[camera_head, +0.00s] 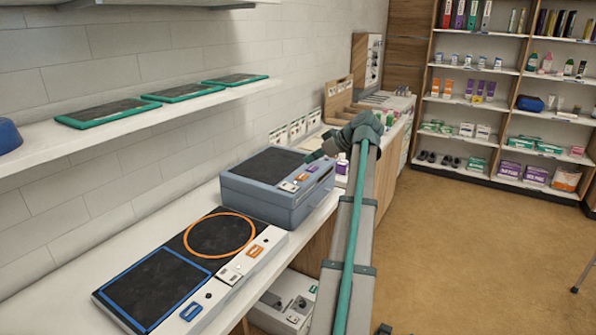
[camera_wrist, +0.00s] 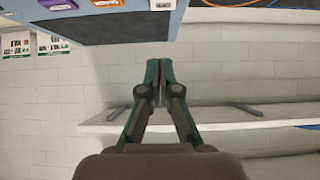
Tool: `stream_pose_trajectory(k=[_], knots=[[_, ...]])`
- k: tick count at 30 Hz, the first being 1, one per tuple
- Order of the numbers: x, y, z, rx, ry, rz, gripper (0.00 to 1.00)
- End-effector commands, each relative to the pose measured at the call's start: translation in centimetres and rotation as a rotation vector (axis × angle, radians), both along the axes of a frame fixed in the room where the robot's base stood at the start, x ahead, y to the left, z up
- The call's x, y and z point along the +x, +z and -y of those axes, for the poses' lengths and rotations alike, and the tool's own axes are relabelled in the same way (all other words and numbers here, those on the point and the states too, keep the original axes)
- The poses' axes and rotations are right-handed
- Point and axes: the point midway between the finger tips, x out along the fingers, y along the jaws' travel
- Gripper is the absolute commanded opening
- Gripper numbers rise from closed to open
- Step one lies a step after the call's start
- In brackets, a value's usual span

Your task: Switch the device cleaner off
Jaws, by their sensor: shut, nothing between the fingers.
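A blue-grey box with a dark top (camera_head: 270,185) stands on the white counter; I take it for the device cleaner, though no label is readable. Its front right edge carries a pale control strip with a purple switch (camera_head: 312,168) and an orange switch (camera_head: 302,177). In the wrist view the box is upside down at the top, with its purple switch (camera_wrist: 108,3) and orange switch (camera_wrist: 162,4) cut by the edge. My gripper (camera_head: 313,157) is by the strip's far end; contact cannot be told. Its fingers (camera_wrist: 160,65) are shut and empty. The switches' settings are unclear.
A white two-pad unit (camera_head: 232,270) with blue and orange outlines lies nearer on the counter. A wall shelf (camera_head: 160,112) with several green-edged tablets runs above. Open bins and bottles stand beyond my gripper. Open floor (camera_head: 460,250) lies right.

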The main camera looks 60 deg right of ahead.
Motion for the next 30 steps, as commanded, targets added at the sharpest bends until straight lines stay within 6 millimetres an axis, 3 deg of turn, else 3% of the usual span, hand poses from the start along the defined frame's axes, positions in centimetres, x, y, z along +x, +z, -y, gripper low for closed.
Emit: stream_pose_trajectory(k=[8, 18, 24, 30], knots=[[2.9, -2.0, -0.3, 0.002, 0.002, -0.002, 0.0], [7.9, -6.1, -0.7, 0.002, 0.002, -0.002, 0.0], [7.9, -8.6, -0.6, 0.001, 0.0, -0.001, 0.0], [8.1, -9.7, -0.6, 0.001, 0.001, 0.0, 0.0]])
